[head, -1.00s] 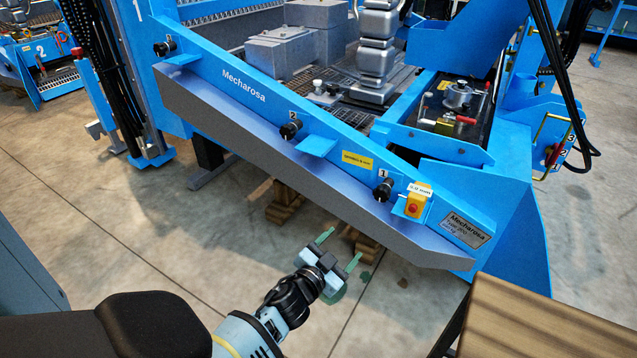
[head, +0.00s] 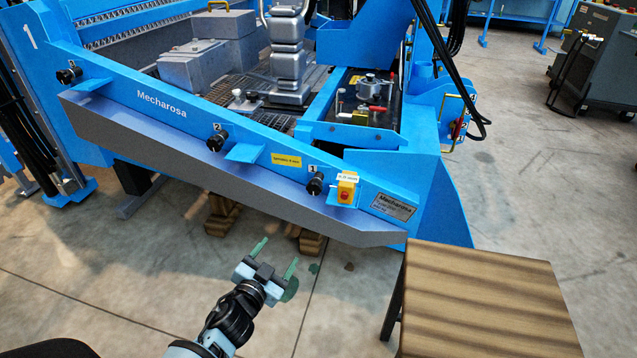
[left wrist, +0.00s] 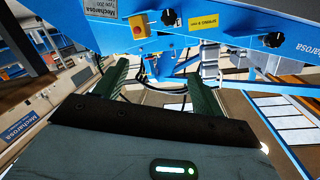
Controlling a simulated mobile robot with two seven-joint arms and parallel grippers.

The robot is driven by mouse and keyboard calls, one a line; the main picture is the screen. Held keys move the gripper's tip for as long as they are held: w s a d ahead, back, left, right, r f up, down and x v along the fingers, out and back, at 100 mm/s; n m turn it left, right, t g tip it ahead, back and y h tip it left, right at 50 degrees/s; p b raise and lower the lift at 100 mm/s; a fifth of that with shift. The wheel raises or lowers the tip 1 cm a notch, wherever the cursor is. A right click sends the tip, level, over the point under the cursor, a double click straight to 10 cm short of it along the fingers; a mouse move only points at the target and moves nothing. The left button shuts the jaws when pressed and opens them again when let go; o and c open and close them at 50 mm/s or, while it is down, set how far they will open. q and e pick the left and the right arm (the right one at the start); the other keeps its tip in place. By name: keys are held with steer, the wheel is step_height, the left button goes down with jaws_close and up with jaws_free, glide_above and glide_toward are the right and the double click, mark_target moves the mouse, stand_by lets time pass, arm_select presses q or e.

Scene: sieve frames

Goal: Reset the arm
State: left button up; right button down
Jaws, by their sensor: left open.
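My left gripper (head: 275,258) is open and empty in the head view, above the floor in front of the blue machine. Its two green fingers stand apart, with nothing between them. In the left wrist view my left gripper (left wrist: 160,88) also shows open, its fingers pointing towards the blue machine. The blue Mecharosa machine (head: 160,118) stands ahead, with black knobs and a yellow box with a red button (head: 346,190) on its sloping front panel. My right gripper is not in view.
A wooden-topped table (head: 485,300) stands at the lower right. Wooden blocks (head: 222,212) lie on the floor under the machine. A dark grey cabinet (head: 607,62) stands at the far right. Concrete floor is clear between the machine and the cabinet.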

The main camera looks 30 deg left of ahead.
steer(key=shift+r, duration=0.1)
arm_select(q)
steer(key=s+d+r+g+h+p, duration=0.1)
steer(key=s+d+r+g+p, duration=0.15)
steer(key=s+p, duration=0.55)
steer(key=s+d+r+n+g+p, duration=0.1)
steer(key=s+d+r+p, duration=0.15)
steer(key=s+p, duration=0.6)
steer(key=s+d+r+g+h+p, duration=0.1)
steer(key=s+d+r+g+p, duration=0.3)
steer(key=s, duration=0.8)
steer(key=s+d+r+h+p, duration=0.2)
steer(key=s+d+r+p, duration=0.2)
steer(key=s+r+p, duration=0.9)
steer(key=shift+s+d+r+p, duration=0.2)
steer(key=shift+s+r+p, duration=0.2)
steer(key=shift+s, duration=0.35)
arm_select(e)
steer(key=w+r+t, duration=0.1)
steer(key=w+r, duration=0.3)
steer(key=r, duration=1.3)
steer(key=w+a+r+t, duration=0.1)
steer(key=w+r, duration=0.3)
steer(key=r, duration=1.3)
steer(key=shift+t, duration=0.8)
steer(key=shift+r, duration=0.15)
